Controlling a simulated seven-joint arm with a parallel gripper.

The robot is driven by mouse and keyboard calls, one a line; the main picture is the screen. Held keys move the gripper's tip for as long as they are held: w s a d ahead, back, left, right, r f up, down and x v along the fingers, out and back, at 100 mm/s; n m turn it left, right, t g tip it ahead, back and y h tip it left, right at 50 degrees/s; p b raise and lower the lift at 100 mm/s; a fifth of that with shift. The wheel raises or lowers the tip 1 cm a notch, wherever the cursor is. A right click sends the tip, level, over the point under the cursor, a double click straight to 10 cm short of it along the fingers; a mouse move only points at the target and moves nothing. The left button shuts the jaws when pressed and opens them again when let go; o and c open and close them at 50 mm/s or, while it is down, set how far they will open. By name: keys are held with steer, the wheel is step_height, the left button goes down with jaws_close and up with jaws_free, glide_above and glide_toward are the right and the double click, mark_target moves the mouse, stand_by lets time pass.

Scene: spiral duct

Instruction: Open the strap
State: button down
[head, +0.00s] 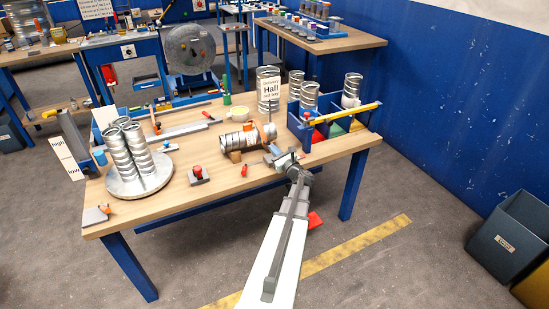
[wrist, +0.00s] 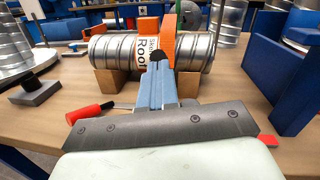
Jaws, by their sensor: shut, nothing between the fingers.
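A silver spiral duct (head: 238,139) lies on its side on wooden blocks (wrist: 187,84) near the table's middle. An orange strap (wrist: 187,48) goes around it beside a white label reading "Roof" (wrist: 139,48). An orange upright piece (wrist: 169,22) stands at the strap's top; it also shows in the head view (head: 248,127). My gripper (wrist: 160,62) is shut and empty, its tips in front of the duct beside the strap and label. Whether the tips touch the strap cannot be told. In the head view my gripper (head: 273,152) is at the duct's right front.
A round plate (head: 160,180) with upright ducts stands left. A blue rack (head: 318,130) with ducts stands right, close to my arm. A grey block with a red knob (head: 197,174) and a red-handled tool (wrist: 88,112) lie in front of the duct.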

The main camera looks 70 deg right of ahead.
steer(key=w+d+r+g, duration=0.1)
steer(key=r, duration=0.2)
steer(key=w+d+r+g+y, duration=0.1)
steer(key=r, duration=0.2)
steer(key=w+d+r+g+y, duration=0.1)
steer(key=r, duration=0.2)
steer(key=shift+d+r, duration=0.1)
steer(key=shift+r, duration=0.2)
steer(key=w+d+r+g+y, duration=0.2)
steer(key=w+d+r, duration=0.4)
steer(key=w+d, duration=0.2)
steer(key=w+d+r+m+g+y, duration=0.1)
steer(key=w+d+r+g, duration=0.1)
steer(key=w+d+r, duration=0.4)
steer(key=shift+w+d+y, duration=0.4)
steer(key=shift+w+d, duration=1.15)
steer(key=shift+w, duration=0.05)
steer(key=shift+r, duration=0.15)
